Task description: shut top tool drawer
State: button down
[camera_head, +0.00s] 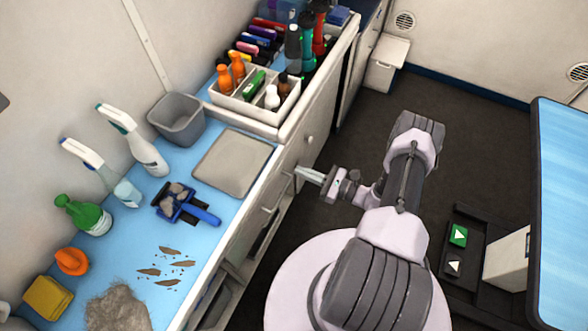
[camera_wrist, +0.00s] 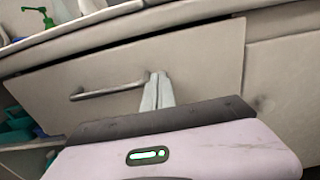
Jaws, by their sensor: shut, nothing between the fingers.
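The top tool drawer's pale front (camera_wrist: 110,75) fills much of the wrist view, with a grey bar handle (camera_wrist: 105,91) on it. A dark gap runs along its top edge under the counter; how far the drawer stands out is hard to tell. In the head view the drawer front (camera_head: 262,196) is seen steeply from above, on the counter's right side. My gripper (camera_head: 298,172) is shut and empty, its fingers pointing at the cabinet. In the wrist view the fingertips (camera_wrist: 159,75) are just right of the handle's right end, before the drawer front. I cannot tell whether they touch it.
The blue counter (camera_head: 215,235) above holds spray bottles, a grey bin (camera_head: 177,118), a blue brush (camera_head: 185,205) and a white caddy (camera_head: 250,105). An open shelf with teal items (camera_wrist: 18,125) is below the drawer. A blue-topped table (camera_head: 560,200) stands at the right; dark floor lies between.

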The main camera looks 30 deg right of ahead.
aim_at(286, 164)
jog(key=shift+b+x, duration=0.3)
jog(key=shift+x, duration=1.35)
jog(key=b+x, duration=0.1)
jog(key=x, duration=0.3)
jog(key=shift+w+a, duration=0.2)
jog(key=shift+w+r, duration=0.1)
jog(key=shift+r, duration=0.05)
jog(key=shift+d, duration=0.1)
